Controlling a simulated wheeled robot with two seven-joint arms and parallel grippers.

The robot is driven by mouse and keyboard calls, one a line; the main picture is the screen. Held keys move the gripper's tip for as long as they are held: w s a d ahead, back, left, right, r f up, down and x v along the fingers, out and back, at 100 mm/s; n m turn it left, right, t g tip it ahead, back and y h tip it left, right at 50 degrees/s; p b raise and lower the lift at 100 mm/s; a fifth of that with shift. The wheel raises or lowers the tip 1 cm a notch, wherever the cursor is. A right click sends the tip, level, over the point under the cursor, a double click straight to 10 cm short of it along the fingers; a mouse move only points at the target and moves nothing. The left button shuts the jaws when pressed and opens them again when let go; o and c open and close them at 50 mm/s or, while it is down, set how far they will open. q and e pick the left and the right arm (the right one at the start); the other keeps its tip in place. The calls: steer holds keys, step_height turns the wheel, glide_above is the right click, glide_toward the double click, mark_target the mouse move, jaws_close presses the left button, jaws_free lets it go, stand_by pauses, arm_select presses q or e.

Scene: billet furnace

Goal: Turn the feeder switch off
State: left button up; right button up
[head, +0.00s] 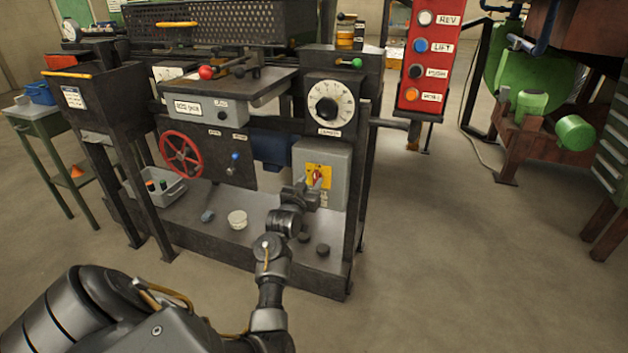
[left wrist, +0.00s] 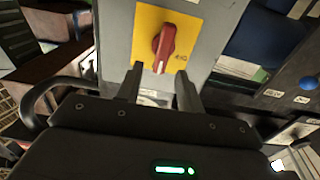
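The feeder switch is a red rotary knob (head: 317,175) on a yellow plate (head: 312,169), on the front of a grey box (head: 336,160) low on the machine's right side. The left wrist view shows the knob (left wrist: 164,47) close up, standing nearly along the plate's long direction, with small unreadable lettering beside it. My left gripper (head: 310,184) is just in front of the box and partly covers the plate. In the left wrist view its two fingers (left wrist: 159,76) are apart, one on each side of the knob's near end, with nothing visibly held. Contact with the knob cannot be told.
A white dial (head: 329,108) sits above the box, and a red handwheel (head: 181,152) is to the left. A red button panel (head: 427,60) hangs to the right.

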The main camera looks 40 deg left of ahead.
mark_target(314, 176)
arm_select(q)
steer(key=shift+x, duration=1.7)
jaws_close()
